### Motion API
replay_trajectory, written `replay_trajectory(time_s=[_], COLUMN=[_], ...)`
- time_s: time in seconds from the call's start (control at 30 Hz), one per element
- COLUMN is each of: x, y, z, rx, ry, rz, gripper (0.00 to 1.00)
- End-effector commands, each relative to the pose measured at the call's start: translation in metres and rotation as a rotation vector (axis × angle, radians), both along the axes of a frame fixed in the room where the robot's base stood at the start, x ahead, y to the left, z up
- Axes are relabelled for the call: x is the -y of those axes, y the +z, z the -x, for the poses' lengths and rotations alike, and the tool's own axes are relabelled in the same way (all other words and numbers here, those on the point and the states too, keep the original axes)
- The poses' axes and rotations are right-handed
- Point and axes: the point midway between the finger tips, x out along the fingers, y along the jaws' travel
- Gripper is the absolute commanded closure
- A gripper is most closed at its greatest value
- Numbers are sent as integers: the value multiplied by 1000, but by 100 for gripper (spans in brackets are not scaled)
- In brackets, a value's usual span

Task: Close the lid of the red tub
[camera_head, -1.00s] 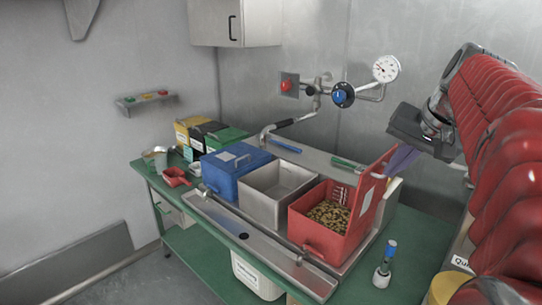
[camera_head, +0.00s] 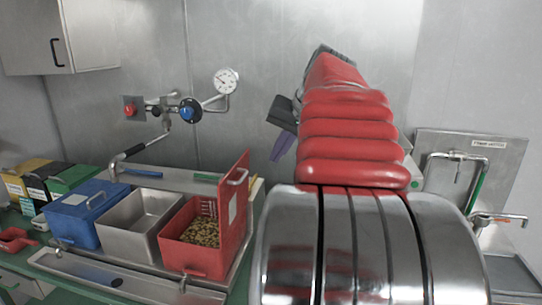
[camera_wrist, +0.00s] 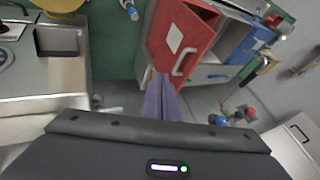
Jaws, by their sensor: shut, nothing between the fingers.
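The red tub (camera_head: 187,256) stands at the right end of a row of three tubs and holds brown beans (camera_head: 203,232). Its red lid (camera_head: 236,200) is open and stands upright on the tub's right side, with a pale label and a handle. The lid (camera_wrist: 185,28) and its handle (camera_wrist: 184,60) also show in the wrist view. My gripper (camera_head: 281,150) has purple fingers and is right of and above the lid in the head view. In the wrist view my gripper (camera_wrist: 160,78) is shut, its tips just beside the handle; I cannot tell the exact gap.
A blue lidded tub (camera_head: 72,219) and an open steel tub (camera_head: 122,238) stand left of the red one. A gauge (camera_head: 227,81) and blue valve (camera_head: 190,110) are on the wall behind. A blue-capped bottle (camera_wrist: 130,10) stands on the green bench.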

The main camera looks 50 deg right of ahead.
Motion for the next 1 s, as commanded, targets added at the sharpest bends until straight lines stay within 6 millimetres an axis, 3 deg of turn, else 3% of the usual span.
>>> replay_trajectory(time_s=[0.57,0.8,1.0], x=[9,-4,-8], y=[-72,-75,-76], z=[-48,-75,-83], rx=[-2,0,-1], ry=[0,1,0], rz=[-3,1,0], gripper=[100,100,100])
